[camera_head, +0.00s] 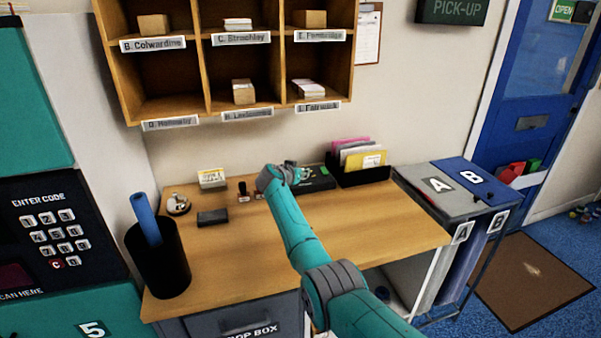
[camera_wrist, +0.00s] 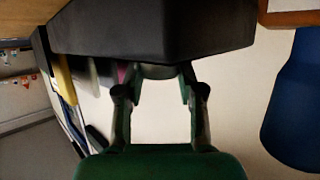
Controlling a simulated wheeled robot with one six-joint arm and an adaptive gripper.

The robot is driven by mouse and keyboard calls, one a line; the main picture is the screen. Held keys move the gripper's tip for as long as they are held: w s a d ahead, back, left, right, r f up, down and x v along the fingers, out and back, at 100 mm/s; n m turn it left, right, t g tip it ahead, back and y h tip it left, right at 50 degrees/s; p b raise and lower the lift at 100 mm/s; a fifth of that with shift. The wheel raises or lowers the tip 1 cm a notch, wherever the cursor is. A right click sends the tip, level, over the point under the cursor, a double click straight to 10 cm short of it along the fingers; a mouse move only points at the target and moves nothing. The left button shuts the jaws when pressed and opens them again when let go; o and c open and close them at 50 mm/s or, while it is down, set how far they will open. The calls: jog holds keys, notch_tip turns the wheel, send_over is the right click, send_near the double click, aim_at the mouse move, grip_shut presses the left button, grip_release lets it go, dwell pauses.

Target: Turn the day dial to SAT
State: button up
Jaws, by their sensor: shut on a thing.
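A dark box (camera_head: 318,182) stands on the wooden table, partly behind my arm, and its dial face does not show. The same dark box (camera_wrist: 150,28) fills the top of the wrist view. A dark round knob (camera_wrist: 158,72), which looks like the day dial, sticks out from it. My gripper (camera_wrist: 160,82) has one finger on each side of this knob and is shut on it. My gripper also shows in the head view (camera_head: 292,174), at the box's left end. No day letters or pointer are readable, so the dial's setting cannot be told.
A black tray of coloured folders (camera_head: 360,172) stands right of the box. Stamps (camera_head: 243,192), a dark block (camera_head: 212,217) and a small bell (camera_head: 178,204) lie to the left. A black bin (camera_head: 160,265) holds a blue roll. Wooden pigeonholes (camera_head: 206,60) hang above. The table front is clear.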

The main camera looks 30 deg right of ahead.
jog(key=shift+f, duration=0.1)
dwell(0.5)
jog(key=o, duration=1.1)
jog(key=shift+o, duration=0.2)
jog(key=shift+a, duration=0.15)
jog(key=v, duration=1.2)
jog(key=shift+w, duration=0.15)
